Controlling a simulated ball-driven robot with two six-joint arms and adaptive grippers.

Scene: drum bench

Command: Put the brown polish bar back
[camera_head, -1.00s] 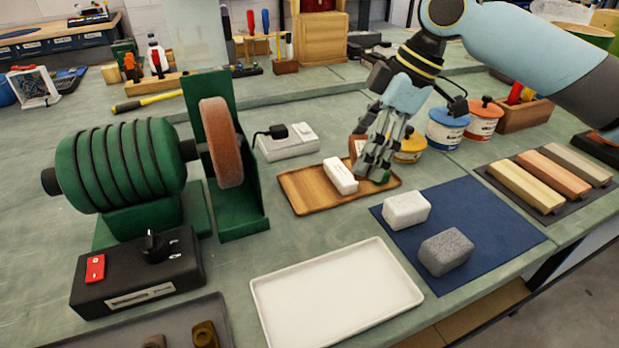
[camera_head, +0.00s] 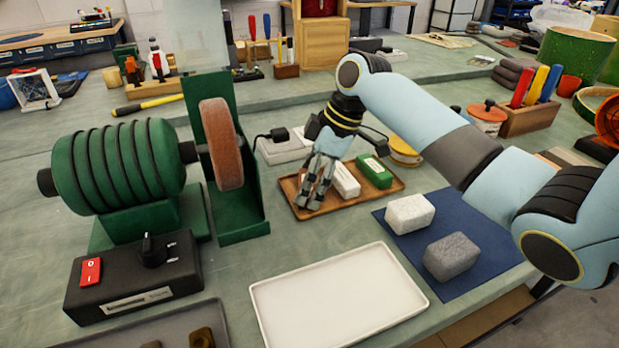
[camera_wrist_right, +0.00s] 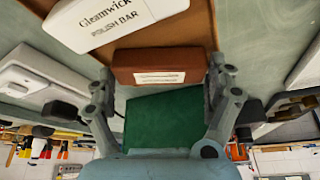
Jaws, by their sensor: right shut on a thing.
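My right gripper (camera_head: 312,198) is over the left end of the wooden tray (camera_head: 380,193). In the right wrist view it (camera_wrist_right: 163,82) is shut on the brown polish bar (camera_wrist_right: 160,62), which has a pale label. In the head view the fingers hide the brown bar. The white polish bar (camera_head: 346,180) lies in the tray just right of the fingers, and it also shows in the right wrist view (camera_wrist_right: 115,18). The green polish bar (camera_head: 375,172) lies further right in the tray. Whether the brown bar touches the tray is unclear. My left gripper is not in view.
The green buffing machine (camera_head: 120,170) with its wheel (camera_head: 221,144) stands close left of the tray. A grey box (camera_head: 284,150) sits behind. In front are an empty white tray (camera_head: 340,300) and a blue mat (camera_head: 470,235) with two blocks.

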